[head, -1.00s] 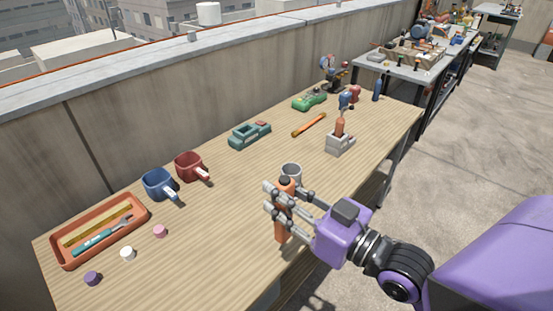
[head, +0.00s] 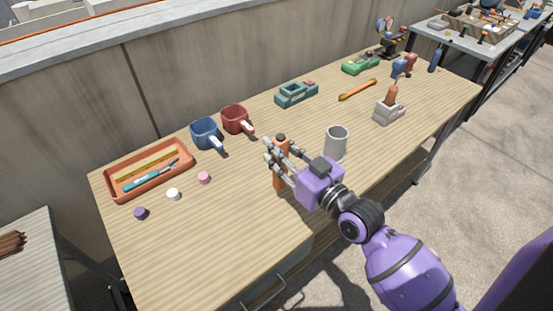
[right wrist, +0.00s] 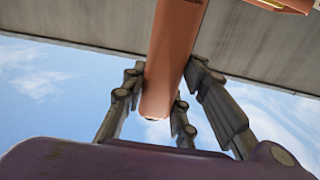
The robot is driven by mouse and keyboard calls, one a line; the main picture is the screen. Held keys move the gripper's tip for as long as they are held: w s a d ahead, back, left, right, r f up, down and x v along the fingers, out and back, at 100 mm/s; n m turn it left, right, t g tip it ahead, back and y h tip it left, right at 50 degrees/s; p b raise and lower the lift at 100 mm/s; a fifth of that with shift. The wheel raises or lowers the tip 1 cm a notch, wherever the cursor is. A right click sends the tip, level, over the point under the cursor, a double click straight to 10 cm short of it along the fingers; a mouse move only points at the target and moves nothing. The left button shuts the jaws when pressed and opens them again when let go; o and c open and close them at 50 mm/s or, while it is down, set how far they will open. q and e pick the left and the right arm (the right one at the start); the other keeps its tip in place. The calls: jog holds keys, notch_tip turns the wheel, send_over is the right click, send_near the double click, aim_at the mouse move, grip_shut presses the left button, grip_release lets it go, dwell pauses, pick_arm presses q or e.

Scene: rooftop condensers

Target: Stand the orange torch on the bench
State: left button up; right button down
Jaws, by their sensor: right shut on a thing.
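The orange torch (head: 280,181) is upright with its dark cap at the top. My right gripper (head: 273,158) is shut around its body from the right side. The torch is over the wooden bench (head: 225,245), left of the grey mug; I cannot tell whether its lower end touches the top. In the right wrist view the torch (right wrist: 172,60) runs between the fingers, against wall and sky. My left gripper is not in view.
A grey mug (head: 336,142) stands close right of my gripper. An orange tray (head: 111,190) and small purple, white and pink pieces lie left. The front left bench is clear.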

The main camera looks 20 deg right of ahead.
jog(key=shift+w+a+f, duration=0.3)
jog(key=shift+w+f, duration=0.4)
jog(key=shift+f, duration=0.15)
notch_tip(320, 180, down, 3)
jog(key=shift+f+b, duration=0.1)
jog(key=shift+b, duration=0.25)
jog(key=shift+w, duration=0.1)
jog(key=shift+f, duration=0.15)
jog(key=c, duration=1.4)
grip_release()
